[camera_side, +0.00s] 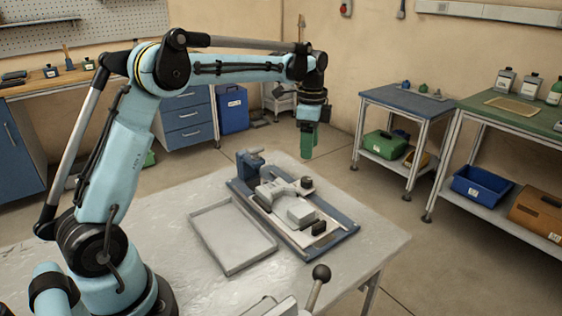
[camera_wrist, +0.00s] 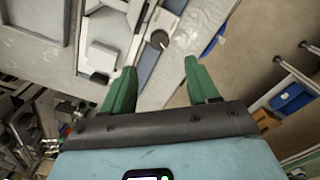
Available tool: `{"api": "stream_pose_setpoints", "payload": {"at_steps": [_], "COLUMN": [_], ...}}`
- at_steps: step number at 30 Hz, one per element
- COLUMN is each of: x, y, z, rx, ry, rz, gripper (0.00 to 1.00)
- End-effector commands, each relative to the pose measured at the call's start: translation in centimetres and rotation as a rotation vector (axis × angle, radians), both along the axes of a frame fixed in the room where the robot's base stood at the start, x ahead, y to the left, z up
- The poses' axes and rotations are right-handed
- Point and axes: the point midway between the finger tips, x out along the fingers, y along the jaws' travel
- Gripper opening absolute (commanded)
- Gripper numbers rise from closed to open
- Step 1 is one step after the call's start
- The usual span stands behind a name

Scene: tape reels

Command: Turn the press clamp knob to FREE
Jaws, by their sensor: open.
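The press (camera_side: 300,210) is a pale metal fixture on a blue base, on the grey table. It also shows at the upper left of the wrist view (camera_wrist: 103,55). A small dark round knob (camera_side: 307,183) stands on its far right side. In the wrist view the knob (camera_wrist: 159,39) lies just beyond the gap between my fingertips. Its markings and setting are too small to read. My gripper (camera_side: 307,155) has green fingers pointing down, above and beyond the knob, apart from it. In the wrist view my gripper (camera_wrist: 161,64) is open and empty.
A shallow grey tray (camera_side: 262,262) lies left of the press. A blue vise-like block (camera_side: 250,163) stands at the base's far left corner. A black handle (camera_side: 318,228) is at the press's near end. A ball-topped lever (camera_side: 320,275) rises at the front. The air around my gripper is clear.

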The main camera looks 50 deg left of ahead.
Motion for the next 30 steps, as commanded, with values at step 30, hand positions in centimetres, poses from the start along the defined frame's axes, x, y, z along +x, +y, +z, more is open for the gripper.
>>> {"api": "stream_pose_setpoints", "payload": {"at_steps": [30], "x": [0.0], "y": [0.0], "z": [-9.9], "rx": [0.0], "ry": [-0.001], "rz": [0.002], "gripper": [0.56]}}
